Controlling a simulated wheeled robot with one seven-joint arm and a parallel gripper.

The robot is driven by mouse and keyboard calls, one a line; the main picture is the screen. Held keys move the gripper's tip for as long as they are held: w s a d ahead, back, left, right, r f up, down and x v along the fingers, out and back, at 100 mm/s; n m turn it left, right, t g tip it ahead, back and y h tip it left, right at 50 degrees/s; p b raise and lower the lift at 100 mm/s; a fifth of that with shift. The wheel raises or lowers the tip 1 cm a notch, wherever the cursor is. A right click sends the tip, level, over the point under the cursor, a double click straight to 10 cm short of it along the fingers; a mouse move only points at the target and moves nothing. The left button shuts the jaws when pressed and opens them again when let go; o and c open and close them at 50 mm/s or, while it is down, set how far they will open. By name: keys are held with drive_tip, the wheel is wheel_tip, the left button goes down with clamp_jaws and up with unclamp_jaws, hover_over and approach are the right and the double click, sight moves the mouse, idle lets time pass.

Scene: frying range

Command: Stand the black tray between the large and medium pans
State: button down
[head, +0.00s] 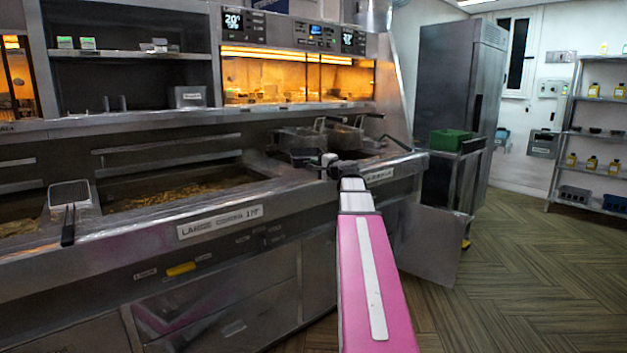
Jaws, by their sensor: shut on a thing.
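My gripper (338,165) is small and dark at the far end of my pink arm, over the front edge of the frying range. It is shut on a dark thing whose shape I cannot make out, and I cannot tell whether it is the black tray. No tray shows clearly elsewhere. A long sunken vat (252,178) with golden fried food lies left of my gripper. Dark wire baskets (298,142) with handles sit just behind my gripper. I cannot tell which vessels are the large and medium pans.
A wire-mesh basket (70,194) with a black handle rests at the left. A lit warming cabinet (300,78) stands behind the range. A green bin (450,140) stands on a unit at the right. The wooden floor (530,260) at the right is clear.

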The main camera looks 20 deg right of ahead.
drive_tip(key=w+f, duration=0.1)
drive_tip(key=w, duration=0.1)
drive_tip(key=w+d+f, duration=0.1)
drive_tip(key=w, duration=0.1)
drive_tip(key=w+d+f, duration=0.1)
drive_tip(key=w+f, duration=0.1)
drive_tip(key=shift+w+d, duration=0.1)
drive_tip(key=shift+w, duration=0.05)
drive_tip(key=shift+f, duration=2.15)
drive_tip(key=c, duration=1.1)
unclamp_jaws()
drive_tip(key=v, duration=1.2)
